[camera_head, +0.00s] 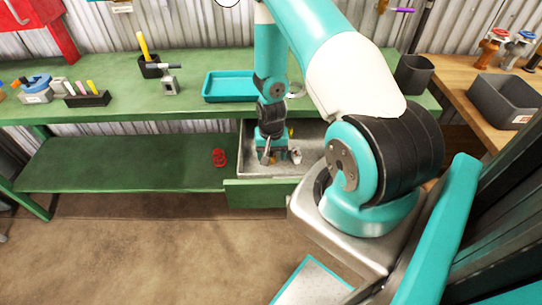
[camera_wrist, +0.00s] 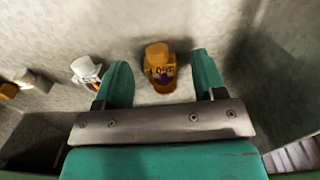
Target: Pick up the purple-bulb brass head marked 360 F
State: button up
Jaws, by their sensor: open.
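A brass head (camera_wrist: 158,62) with a small purple bulb sits on the grey floor of the open drawer (camera_head: 262,194). It carries dark lettering that looks upside down and is hard to read. My gripper (camera_wrist: 160,68) is open, its two teal fingers on either side of the brass head with gaps to it. In the head view my gripper (camera_head: 271,156) reaches down into the drawer, and the arm hides much of what lies below it.
A white head (camera_wrist: 87,70) lies just left of the left finger. Further left are a pale piece (camera_wrist: 33,80) and an orange piece (camera_wrist: 8,90). The drawer walls surround the gripper. A red object (camera_head: 219,158) sits on the lower shelf; a teal tray (camera_head: 228,98) is on the bench.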

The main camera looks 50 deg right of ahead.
jog(key=shift+f, duration=0.35)
jog(key=c, duration=1.1)
